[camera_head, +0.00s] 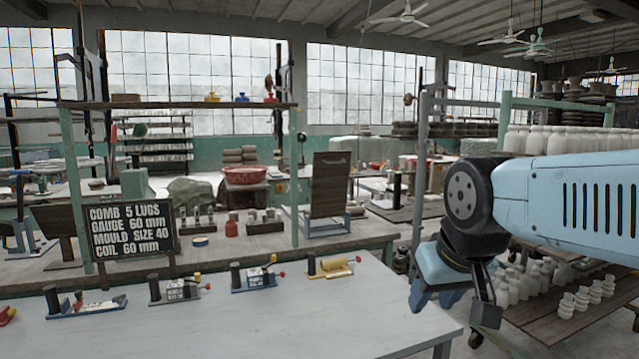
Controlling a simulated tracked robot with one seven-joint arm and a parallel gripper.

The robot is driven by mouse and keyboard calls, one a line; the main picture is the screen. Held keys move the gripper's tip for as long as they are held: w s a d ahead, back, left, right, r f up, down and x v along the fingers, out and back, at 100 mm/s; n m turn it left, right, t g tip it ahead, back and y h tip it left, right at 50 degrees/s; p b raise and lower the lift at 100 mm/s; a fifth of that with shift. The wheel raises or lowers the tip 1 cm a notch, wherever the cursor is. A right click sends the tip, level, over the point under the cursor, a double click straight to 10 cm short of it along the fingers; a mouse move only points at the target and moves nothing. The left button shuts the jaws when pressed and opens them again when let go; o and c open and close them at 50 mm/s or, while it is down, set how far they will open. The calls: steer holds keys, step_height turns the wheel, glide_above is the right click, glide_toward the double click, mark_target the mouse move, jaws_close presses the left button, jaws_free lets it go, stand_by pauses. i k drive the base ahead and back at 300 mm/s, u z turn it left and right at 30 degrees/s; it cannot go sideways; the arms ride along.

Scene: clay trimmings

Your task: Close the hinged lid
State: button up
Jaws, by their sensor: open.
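A dark wooden lid (330,185) stands raised, nearly upright, on the workbench near the middle of the view. Its lower edge meets a low pale blue-grey base (326,224). The hinge itself is too small to make out. My gripper (436,303) is at the right, pointing down, with light blue fingers open and nothing seen between them. It is to the right of the lid and lower in the picture, apart from it, beyond the right end of the front table.
The pale front table (230,325) carries several small tool fixtures (255,275) along its back edge. A lettered sign (130,230) stands at left. A rack with white bottles (560,140) is at right.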

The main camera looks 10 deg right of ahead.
mark_target(330, 169)
steer(key=i, duration=0.55)
steer(key=z, duration=0.05)
steer(key=k, duration=0.5)
steer(key=u, duration=0.6)
steer(key=i, duration=0.8)
steer(key=z, duration=0.15)
